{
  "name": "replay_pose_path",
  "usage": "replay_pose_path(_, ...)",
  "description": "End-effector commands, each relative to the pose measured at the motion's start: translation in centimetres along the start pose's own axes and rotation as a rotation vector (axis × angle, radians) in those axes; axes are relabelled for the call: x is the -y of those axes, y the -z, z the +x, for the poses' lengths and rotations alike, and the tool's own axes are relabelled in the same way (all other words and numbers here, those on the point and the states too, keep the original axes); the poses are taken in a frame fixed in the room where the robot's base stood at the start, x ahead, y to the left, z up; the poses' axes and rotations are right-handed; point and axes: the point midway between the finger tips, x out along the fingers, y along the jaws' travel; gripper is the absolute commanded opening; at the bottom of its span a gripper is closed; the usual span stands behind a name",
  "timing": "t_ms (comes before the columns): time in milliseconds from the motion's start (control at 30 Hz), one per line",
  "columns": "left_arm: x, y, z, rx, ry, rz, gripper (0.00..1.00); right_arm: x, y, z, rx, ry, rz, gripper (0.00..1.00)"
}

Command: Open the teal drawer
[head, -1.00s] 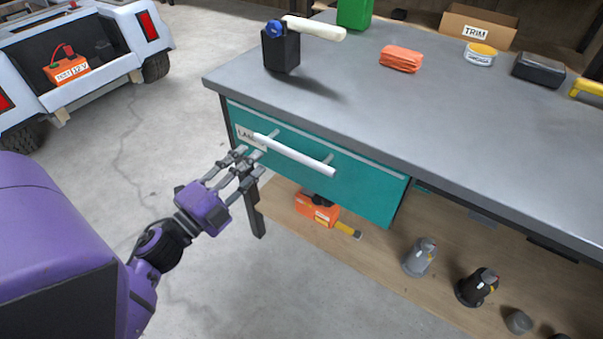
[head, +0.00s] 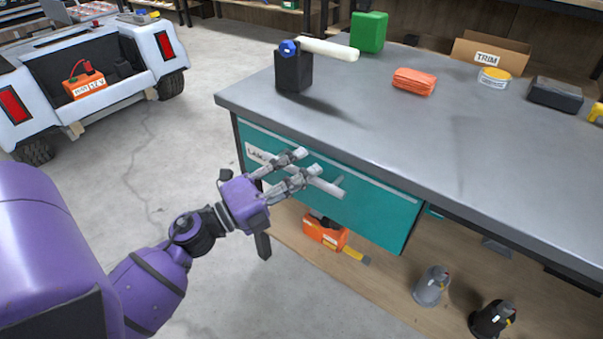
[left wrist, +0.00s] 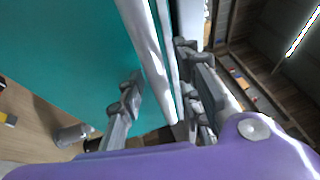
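The teal drawer (head: 375,212) sits under the left end of the grey workbench, and its front looks flush with the bench. Its white bar handle (head: 328,186) runs across the front, partly hidden by my fingers. My left gripper (head: 304,163) is at the handle with its fingers apart, one above and one below the bar. In the left wrist view the handle (left wrist: 146,40) passes between the two fingers, with the teal front (left wrist: 60,50) behind; I cannot tell whether either finger touches it. My right gripper is not in view.
The grey benchtop (head: 400,130) holds a black block with a white bar (head: 293,70), a green container (head: 368,32) and an orange cloth stack (head: 413,81). An orange case (head: 325,232) lies below the drawer. A white cart (head: 100,70) stands left; floor between is clear.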

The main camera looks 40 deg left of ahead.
Motion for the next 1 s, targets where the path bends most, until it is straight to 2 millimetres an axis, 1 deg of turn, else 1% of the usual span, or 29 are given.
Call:
replay_pose_path(167, -0.03, 0.0, 0.02, 0.001, -0.001, -0.001, 0.32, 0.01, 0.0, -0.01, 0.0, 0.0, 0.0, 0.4)
replay_pose_path(200, -0.03, 0.0, 0.01, 0.001, -0.001, -0.001, 0.31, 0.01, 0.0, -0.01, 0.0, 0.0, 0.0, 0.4)
replay_pose_path(433, -0.04, 0.0, -0.01, 0.001, -0.001, -0.001, 0.01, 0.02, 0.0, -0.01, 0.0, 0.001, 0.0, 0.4)
replay_pose_path(833, -0.05, 0.02, -0.1, 0.001, -0.002, 0.0, 0.0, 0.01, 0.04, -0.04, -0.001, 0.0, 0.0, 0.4)
replay_pose_path(1000, 0.05, 0.25, -0.72, 0.002, -0.004, 0.0, 0.0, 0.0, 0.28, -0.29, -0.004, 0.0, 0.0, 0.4)
